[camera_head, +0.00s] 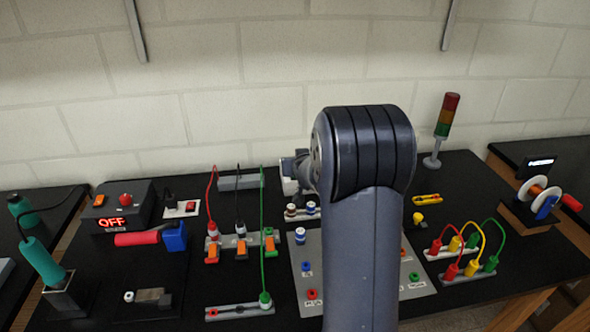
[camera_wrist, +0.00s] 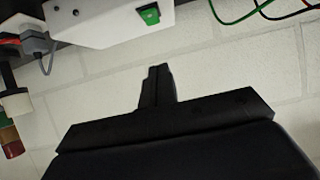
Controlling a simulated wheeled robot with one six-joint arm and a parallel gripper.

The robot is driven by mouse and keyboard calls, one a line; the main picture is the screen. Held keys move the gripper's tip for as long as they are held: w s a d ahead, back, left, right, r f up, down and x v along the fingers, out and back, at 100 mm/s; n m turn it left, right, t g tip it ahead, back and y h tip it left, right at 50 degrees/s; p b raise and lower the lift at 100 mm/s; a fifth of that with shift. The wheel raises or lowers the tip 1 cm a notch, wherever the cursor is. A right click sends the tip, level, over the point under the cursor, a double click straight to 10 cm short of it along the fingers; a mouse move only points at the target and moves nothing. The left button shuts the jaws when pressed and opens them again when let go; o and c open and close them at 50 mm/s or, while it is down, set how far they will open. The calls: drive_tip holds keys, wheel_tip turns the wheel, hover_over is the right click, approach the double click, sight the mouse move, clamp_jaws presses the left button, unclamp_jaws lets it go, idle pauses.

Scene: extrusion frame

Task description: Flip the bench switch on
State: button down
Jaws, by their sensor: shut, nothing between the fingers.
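My gripper (camera_wrist: 158,72) is shut and empty in the wrist view, its narrow fingers together against the wall. A white box (camera_wrist: 100,22) with a green rocker switch (camera_wrist: 149,14) is at the top of that view, apart from the fingertips. In the head view my arm hides the gripper and most of that area; a white part (camera_head: 290,186) shows just left of the arm. A white socket strip (camera_head: 181,209) with a small red switch (camera_head: 190,206) and a black plug is at the back left. I cannot tell which is the bench switch.
A black box (camera_head: 121,207) displays OFF, with a red-handled tool (camera_head: 143,238) before it. Green and black leads (camera_wrist: 270,12) run beside the white box. A signal tower (camera_head: 446,128) stands back right; it also shows upside down in the wrist view (camera_wrist: 10,135).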

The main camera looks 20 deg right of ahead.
drive_tip(key=p+x, duration=0.1)
drive_tip(key=x, duration=0.5)
drive_tip(key=shift+w+f, duration=0.15)
drive_tip(key=shift+w, duration=0.1)
drive_tip(key=shift+w+d+f, duration=0.1)
drive_tip(key=shift+w+f, duration=0.05)
drive_tip(key=shift+f, duration=0.75)
drive_tip(key=shift+w+d+f, duration=0.1)
drive_tip(key=shift+w+f, duration=0.2)
drive_tip(key=shift+f, duration=0.65)
drive_tip(key=shift+d+f+g, duration=0.2)
drive_tip(key=shift+d+g, duration=0.05)
drive_tip(key=shift+g, duration=0.25)
drive_tip(key=shift+w+r, duration=0.1)
drive_tip(key=shift+w, duration=0.05)
drive_tip(key=shift+w+d+r+p, duration=0.2)
drive_tip(key=shift+w+r+p, duration=0.05)
drive_tip(key=shift+w+p, duration=0.35)
